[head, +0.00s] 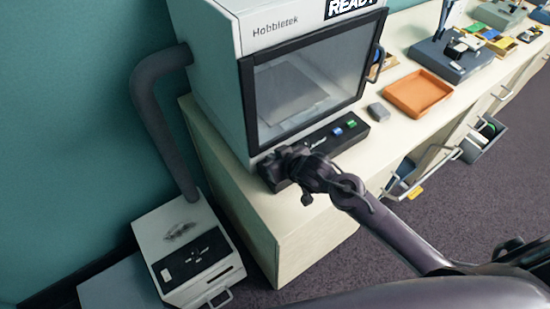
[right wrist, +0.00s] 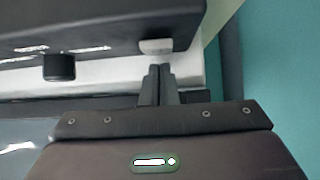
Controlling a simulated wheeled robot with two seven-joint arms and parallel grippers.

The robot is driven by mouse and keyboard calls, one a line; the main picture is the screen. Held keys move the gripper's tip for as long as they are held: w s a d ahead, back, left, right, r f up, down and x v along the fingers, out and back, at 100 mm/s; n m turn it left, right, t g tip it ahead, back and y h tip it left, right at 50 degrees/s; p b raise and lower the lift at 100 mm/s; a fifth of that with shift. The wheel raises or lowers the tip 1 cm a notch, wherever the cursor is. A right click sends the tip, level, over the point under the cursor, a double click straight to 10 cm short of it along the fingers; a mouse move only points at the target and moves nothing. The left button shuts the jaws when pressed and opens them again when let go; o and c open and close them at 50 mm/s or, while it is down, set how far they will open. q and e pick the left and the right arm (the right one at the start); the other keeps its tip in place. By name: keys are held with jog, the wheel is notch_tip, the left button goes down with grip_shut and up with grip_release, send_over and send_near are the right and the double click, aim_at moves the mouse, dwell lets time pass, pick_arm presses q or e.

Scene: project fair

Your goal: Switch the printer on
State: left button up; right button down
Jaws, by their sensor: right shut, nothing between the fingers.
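The printer (head: 215,75) is a pale cabinet marked "Hobbietek" with a dark-framed window and a sign reading "READY" at its top. A black control strip (head: 357,136) runs along its front base, with a blue and a green button towards the right. My right gripper (head: 272,172) is at the strip's left end and hides part of it. In the right wrist view the shut, empty fingers (right wrist: 160,70) point at a light grey switch (right wrist: 156,46) on the dark panel. The tips are very close to it; I cannot tell if they touch. My left gripper is out of view.
A grey hose (head: 160,120) runs from the printer to a white box (head: 190,250) on the floor. An orange tray (head: 418,94) and a small grey block (head: 377,112) lie right of the printer. A black knob (right wrist: 59,67) is beside the switch. Drawers stand open below.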

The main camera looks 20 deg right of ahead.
jog(key=shift+s, duration=0.15)
jog(key=shift+s+d+r, duration=0.1)
jog(key=shift+s+r, duration=0.15)
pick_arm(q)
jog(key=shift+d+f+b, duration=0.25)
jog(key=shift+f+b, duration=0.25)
pick_arm(e)
jog(key=v, duration=0.7)
jog(key=shift+w, duration=0.1)
